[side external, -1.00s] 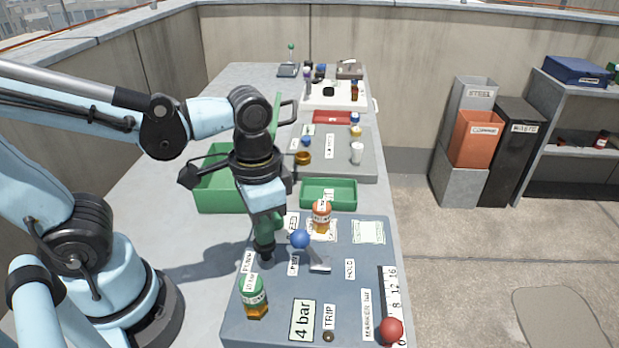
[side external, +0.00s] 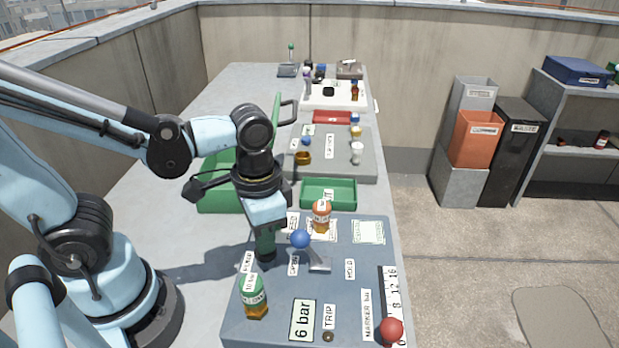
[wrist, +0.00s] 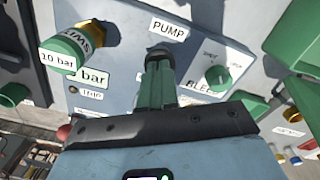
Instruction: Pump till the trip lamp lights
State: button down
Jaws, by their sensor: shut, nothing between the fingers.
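My gripper (side external: 265,252) is shut and points down at the pump spot beside the PUMP label (wrist: 168,28) on the blue-grey panel (side external: 345,285). Its green fingers also show in the wrist view (wrist: 158,72). The pump's top is largely hidden by the fingertips, so I cannot tell whether they touch it. The pressure display (side external: 302,320) reads 6 bar. The trip lamp (side external: 328,337), near the TRIP label (side external: 329,316), looks dark brown and unlit. A blue-knobbed lever (side external: 300,239) stands between labels, one reading HOLD (side external: 350,269).
A green-and-amber bottle-like part (side external: 254,297) stands just in front of my gripper. An orange one (side external: 321,217) stands behind the lever. A red knob (side external: 391,329) sits on the marker scale (side external: 388,283). Green trays (side external: 329,207) lie behind the panel.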

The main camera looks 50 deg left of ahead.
jog(key=shift+r, duration=1.85)
jog(key=shift+f, duration=0.15)
jog(key=shift+f, duration=1.65)
jog(key=shift+r, duration=1.8)
jog(key=shift+w+f, duration=0.1)
jog(key=shift+f, duration=1.7)
jog(key=shift+r, duration=1.8)
jog(key=w+a+r+n+t, duration=0.1)
jog(key=w+a+t, duration=0.1)
jog(key=w+a+n+t, duration=0.1)
jog(key=w+a+t, duration=0.1)
jog(key=w+a+r+n+t, duration=0.1)
jog(key=w+a+t, duration=0.1)
jog(key=t, duration=0.1)
jog(key=shift+w+a+r, duration=0.1)
jog(key=shift+w+r, duration=0.05)
jog(key=shift+r, duration=0.2)
